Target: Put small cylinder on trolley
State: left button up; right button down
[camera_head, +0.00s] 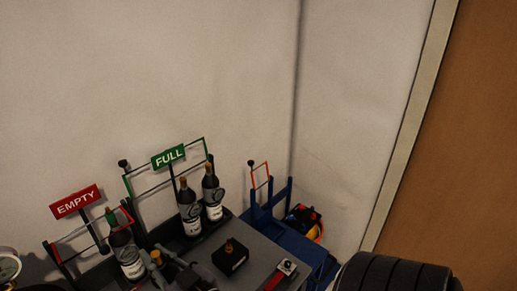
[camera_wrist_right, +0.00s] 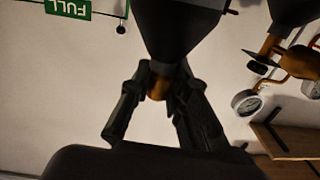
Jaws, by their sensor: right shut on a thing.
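My right gripper (camera_head: 172,267) is low in the head view, partly cut off. In the right wrist view the fingers (camera_wrist_right: 160,100) are closed around the brass neck of a dark small cylinder (camera_wrist_right: 180,28). In the head view only its brass top (camera_head: 156,257) shows clearly; the body is hidden or out of frame. The blue trolley (camera_head: 262,216) with an orange-red hoop stands right of the rack, against the wall corner. Two dark cylinders (camera_head: 189,207) stand under the FULL sign (camera_head: 168,156). Another cylinder (camera_head: 126,250) stands by the EMPTY sign (camera_head: 76,201). My left gripper is not in view.
A black box (camera_head: 230,257) with a brass knob sits on the grey top (camera_head: 262,250), near a red-handled item (camera_head: 280,274). A black, red and yellow item (camera_head: 304,220) lies right of the trolley. Gauges (camera_wrist_right: 246,102) show in the wrist view.

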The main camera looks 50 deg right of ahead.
aim_at(270, 233)
jog(key=k+l+z, duration=0.1)
jog(key=k+z, duration=0.3)
jog(key=k, duration=0.15)
jog(key=z, duration=1.55)
jog(key=i+l+z, duration=0.1)
jog(key=z, duration=0.3)
jog(key=i+z, duration=0.1)
jog(key=z, duration=0.3)
jog(key=i+l+z, duration=0.1)
jog(key=z, duration=0.35)
jog(key=i+l+u, duration=0.1)
jog(key=i+u, duration=0.2)
jog(key=i, duration=0.9)
jog(key=i+u, duration=0.2)
jog(key=u, duration=0.2)
jog(key=i+u, duration=0.15)
jog(key=u, duration=0.25)
jog(key=i+u, duration=0.2)
jog(key=u, duration=0.2)
jog(key=i+u, duration=0.1)
jog(key=u, duration=0.7)
jog(key=i+u, duration=0.15)
jog(key=u, duration=0.25)
jog(key=i+u, duration=0.1)
jog(key=u, duration=0.75)
jog(key=i+l, duration=0.05)
